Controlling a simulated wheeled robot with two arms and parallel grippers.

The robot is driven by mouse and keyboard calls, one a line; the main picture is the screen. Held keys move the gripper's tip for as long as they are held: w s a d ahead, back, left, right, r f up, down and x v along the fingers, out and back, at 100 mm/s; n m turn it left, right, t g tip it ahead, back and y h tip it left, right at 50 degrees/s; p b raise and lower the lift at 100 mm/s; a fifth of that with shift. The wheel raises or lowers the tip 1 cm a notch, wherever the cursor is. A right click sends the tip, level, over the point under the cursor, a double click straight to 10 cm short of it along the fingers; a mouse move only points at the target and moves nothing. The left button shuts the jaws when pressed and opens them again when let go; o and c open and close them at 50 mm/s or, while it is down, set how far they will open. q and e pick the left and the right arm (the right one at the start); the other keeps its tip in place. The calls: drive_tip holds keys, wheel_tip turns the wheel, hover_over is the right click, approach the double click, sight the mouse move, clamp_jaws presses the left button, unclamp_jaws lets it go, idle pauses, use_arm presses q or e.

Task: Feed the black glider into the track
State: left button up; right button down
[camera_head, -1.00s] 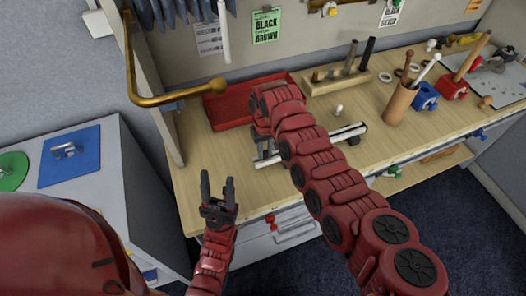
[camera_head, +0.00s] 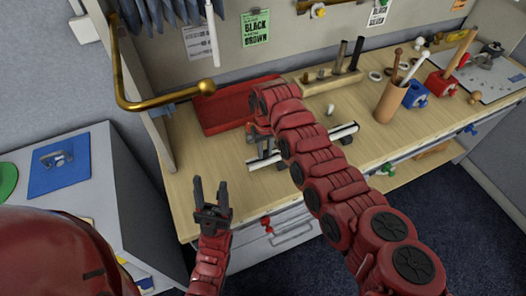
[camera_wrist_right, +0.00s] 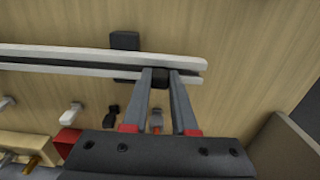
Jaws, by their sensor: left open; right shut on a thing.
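The track is a pale rail (camera_head: 343,131) with a dark slot, lying on the bench; it also crosses the right wrist view (camera_wrist_right: 60,57). My right gripper (camera_head: 264,148) is over the track's left end in the head view, partly hidden by my arm. In the right wrist view its fingers (camera_wrist_right: 160,76) are shut on the small black glider (camera_wrist_right: 160,80). The glider overlaps the rail's lower edge near its right end there; I cannot tell whether it is in the slot or above it. The head view hides the glider. My left gripper (camera_head: 211,205) is open and empty, in front of the bench.
A red tray (camera_head: 222,108) lies behind the track. A wooden block with dark posts (camera_head: 322,83) stands behind it, and a tan cup of sticks (camera_head: 390,104) is to the right. A brass hooked rod (camera_head: 165,103) juts in at the left. Bare bench lies left of the track.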

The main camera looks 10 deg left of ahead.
drive_tip(key=shift+w+d+b, duration=0.5)
drive_tip(key=shift+w+d, duration=0.1)
drive_tip(key=shift+d, duration=0.35)
drive_tip(key=shift+w+d+b, duration=0.45)
drive_tip(key=shift+w+d, duration=0.15)
drive_tip(key=shift+d, duration=0.3)
drive_tip(key=c, duration=0.6)
unclamp_jaws()
drive_tip(key=shift+w+r, duration=0.1)
drive_tip(key=shift+r, duration=0.2)
drive_tip(key=shift+r+b, duration=2.5)
drive_tip(key=shift+r, duration=5.9)
